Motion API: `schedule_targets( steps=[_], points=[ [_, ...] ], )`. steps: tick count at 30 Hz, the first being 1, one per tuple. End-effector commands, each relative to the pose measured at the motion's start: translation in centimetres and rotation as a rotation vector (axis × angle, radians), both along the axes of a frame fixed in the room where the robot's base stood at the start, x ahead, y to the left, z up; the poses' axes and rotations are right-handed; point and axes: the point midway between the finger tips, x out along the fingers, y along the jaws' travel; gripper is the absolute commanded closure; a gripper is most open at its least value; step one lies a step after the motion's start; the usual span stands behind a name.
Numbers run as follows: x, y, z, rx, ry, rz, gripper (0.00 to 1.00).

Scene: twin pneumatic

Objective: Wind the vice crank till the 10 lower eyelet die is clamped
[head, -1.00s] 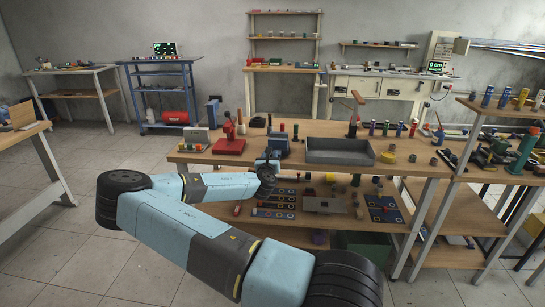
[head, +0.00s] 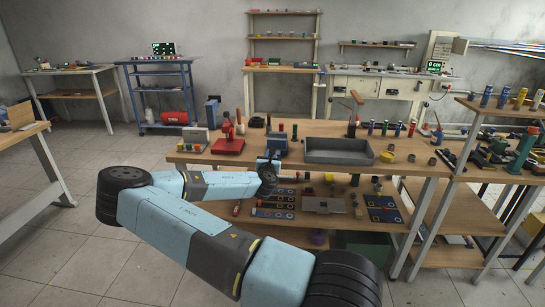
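A small blue device that looks like the vice (head: 278,142) stands near the front edge of the wooden workbench (head: 215,157), left of the grey tray. My gripper (head: 269,160) is at the bench's front edge, right in front of the blue device and partly overlapping it in the head view. I cannot tell whether it touches the crank. The crank and the 10 lower eyelet die cannot be made out at this size. The fingers are too small and too hidden to show whether they are open or shut.
A red press (head: 229,143) stands left of the blue device. A grey tray (head: 340,151) is to its right, with several coloured cylinders behind it. The lower shelf (head: 240,221) below my forearm holds dark boards with round parts. Open floor lies to the left.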

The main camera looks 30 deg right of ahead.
Motion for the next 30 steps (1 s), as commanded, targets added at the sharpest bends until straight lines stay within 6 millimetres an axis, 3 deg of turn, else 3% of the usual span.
schedule_targets(
  steps=[30],
  points=[
    [-2.4, -3.4, -0.9, 0.790, -0.527, 0.000, 1.00]
  ],
)
